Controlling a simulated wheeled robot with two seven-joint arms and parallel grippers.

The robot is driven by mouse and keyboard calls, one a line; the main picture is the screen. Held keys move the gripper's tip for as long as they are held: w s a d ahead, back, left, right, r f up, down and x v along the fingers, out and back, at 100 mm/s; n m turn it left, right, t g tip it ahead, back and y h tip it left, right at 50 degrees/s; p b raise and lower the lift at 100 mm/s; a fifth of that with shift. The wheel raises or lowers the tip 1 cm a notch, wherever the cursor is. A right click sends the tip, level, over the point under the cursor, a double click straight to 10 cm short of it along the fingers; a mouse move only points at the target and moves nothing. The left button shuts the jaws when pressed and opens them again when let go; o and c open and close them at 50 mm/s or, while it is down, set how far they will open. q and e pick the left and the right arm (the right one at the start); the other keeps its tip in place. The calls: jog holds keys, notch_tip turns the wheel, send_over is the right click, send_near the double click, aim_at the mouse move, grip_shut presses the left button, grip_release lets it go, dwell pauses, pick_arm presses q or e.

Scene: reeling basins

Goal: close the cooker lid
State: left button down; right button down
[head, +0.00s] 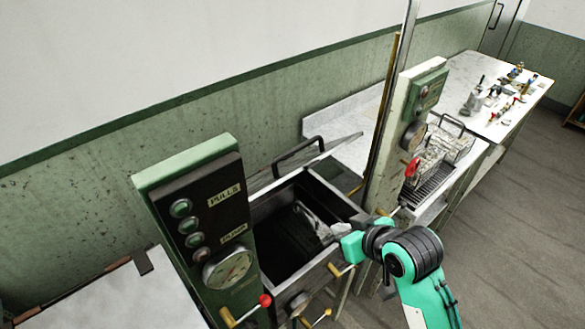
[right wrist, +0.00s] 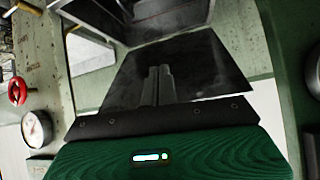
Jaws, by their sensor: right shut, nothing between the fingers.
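The cooker (head: 340,195) is an open metal basin with a dark inside, between two green control posts. Its lid (head: 345,143) stands raised at the back, tilted up, with a dark bar handle (head: 298,148) along its top. My right gripper (head: 303,212) reaches in from the right over the open basin, in front of the lid and apart from it. Its fingers are shut and empty. In the right wrist view the shut fingers (right wrist: 158,82) point over the dark basin opening. My left gripper is not in view.
The near post (head: 195,210) carries buttons and a gauge, with red and yellow valve handles below. A second post (head: 405,135) stands right of the cooker. Beyond it are wire baskets (head: 435,155) and a table (head: 545,88) with small items. The floor at right is clear.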

aim_at(293, 176)
jog(key=w+a+r+n+t+y, duration=0.25)
jog(key=w+a+r, duration=0.2)
jog(key=r, duration=0.55)
jog(key=shift+g, duration=0.45)
jog(key=p+x, duration=0.1)
jog(key=x, duration=0.2)
jog(key=p+x, duration=0.1)
jog(key=x, duration=0.2)
jog(key=r+p+x, duration=0.1)
jog(key=x, duration=0.2)
jog(key=shift+w+p, duration=0.35)
jog(key=shift+p, duration=0.05)
jog(key=shift+w+a+f, duration=0.3)
jog(key=shift+w+f, duration=0.05)
jog(key=shift+w, duration=0.1)
